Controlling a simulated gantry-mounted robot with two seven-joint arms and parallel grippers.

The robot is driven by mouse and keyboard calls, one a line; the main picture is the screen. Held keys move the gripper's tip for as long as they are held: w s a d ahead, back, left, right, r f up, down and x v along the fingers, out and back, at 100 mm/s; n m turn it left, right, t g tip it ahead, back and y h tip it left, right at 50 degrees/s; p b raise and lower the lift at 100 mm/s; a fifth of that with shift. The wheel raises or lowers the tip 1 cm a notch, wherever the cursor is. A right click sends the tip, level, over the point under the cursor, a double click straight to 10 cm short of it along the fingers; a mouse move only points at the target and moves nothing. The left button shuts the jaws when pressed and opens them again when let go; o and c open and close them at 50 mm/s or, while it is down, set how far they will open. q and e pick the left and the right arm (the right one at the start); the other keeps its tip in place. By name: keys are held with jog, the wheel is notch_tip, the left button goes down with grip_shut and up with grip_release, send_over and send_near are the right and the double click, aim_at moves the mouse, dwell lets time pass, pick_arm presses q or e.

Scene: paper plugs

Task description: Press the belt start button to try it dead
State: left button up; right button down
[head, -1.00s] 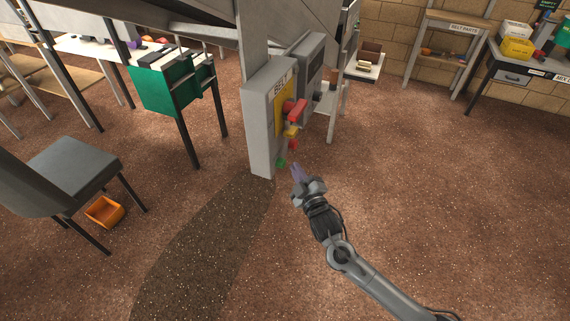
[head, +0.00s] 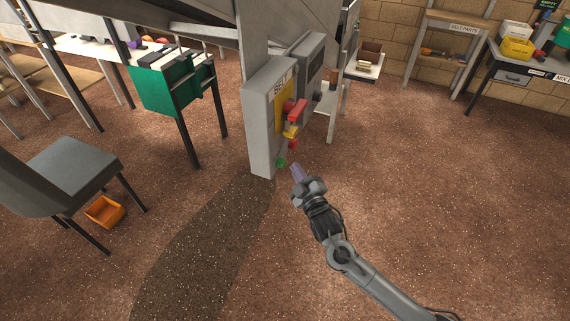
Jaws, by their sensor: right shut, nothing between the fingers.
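The grey belt control box (head: 262,130) stands upright at the centre, with a label reading BELT and a yellow panel. A red handle (head: 297,108) sticks out of the panel, with a yellow piece (head: 291,130) below it. A small red button (head: 293,144) sits under that. The green button (head: 281,163) is lowest, near the box's bottom edge. My left gripper is not in view.
A grey chair (head: 75,165) stands at the left with an orange bin (head: 104,211) on the floor by it. A green box (head: 165,85) hangs on a stand behind. A parts table (head: 525,75) is at the right. The floor at front right is open.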

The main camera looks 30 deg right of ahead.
jog(key=shift+w+a, duration=0.1)
jog(key=shift+w, duration=0.05)
jog(key=shift+w+a, duration=0.15)
jog(key=shift+w, duration=0.05)
dwell(0.6)
